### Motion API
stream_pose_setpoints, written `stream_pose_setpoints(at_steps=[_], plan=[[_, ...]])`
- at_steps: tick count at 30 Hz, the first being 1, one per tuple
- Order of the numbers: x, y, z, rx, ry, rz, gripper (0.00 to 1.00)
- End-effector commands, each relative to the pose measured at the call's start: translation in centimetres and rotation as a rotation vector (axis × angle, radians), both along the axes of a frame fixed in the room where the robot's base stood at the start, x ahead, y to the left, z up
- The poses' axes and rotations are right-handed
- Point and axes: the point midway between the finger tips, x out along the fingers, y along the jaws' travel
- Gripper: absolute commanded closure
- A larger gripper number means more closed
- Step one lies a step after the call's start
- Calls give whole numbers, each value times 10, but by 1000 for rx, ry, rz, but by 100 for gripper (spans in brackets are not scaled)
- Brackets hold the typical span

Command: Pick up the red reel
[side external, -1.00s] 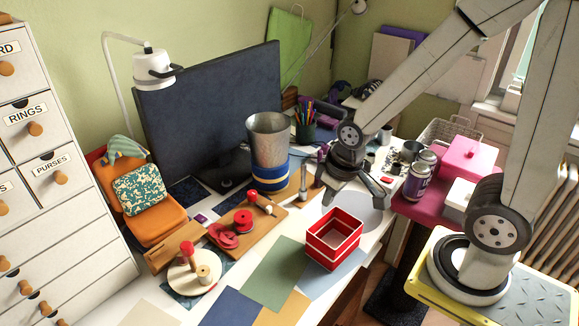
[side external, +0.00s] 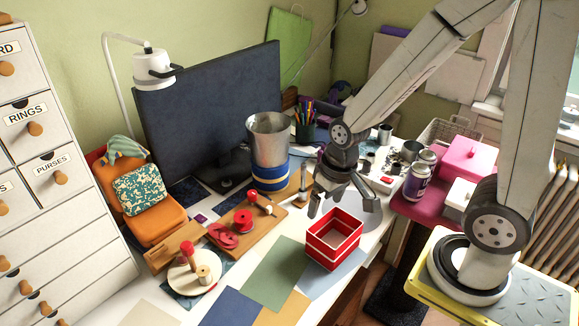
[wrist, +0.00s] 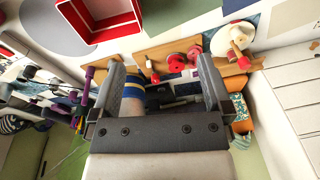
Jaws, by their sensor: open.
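Red round reels lie on a wooden board on the desk. One red reel (side external: 243,217) sits upright near the board's middle, and flatter red discs (side external: 225,236) lie beside it at the left. Which single piece is the named reel is hard to tell. In the wrist view, red round pieces (wrist: 176,62) show beyond the fingers, with another (wrist: 194,52) to their right. My gripper (side external: 342,203) is open and empty, above the desk behind the red box and well right of the reels. Its two spread fingers also show in the wrist view (wrist: 162,78).
A red open box (side external: 335,252) stands at the desk's front right. A white disc with spools (side external: 187,277) lies front left; a dark monitor (side external: 205,110) stands behind.

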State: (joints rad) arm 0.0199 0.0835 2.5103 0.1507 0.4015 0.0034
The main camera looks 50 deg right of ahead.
Motion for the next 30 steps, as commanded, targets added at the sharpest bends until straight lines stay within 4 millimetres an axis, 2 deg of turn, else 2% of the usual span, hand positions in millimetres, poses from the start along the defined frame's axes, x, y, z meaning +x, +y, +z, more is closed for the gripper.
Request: stream_pose_setpoints(at_steps=[8,14,24,30], plan=[[11,15,-29,193,176,-315,0],[27,30,-48,355,292,-552,0],[68,49,-80,654,450,-953,0],[100,51,-101,844,507,-1183,0]])
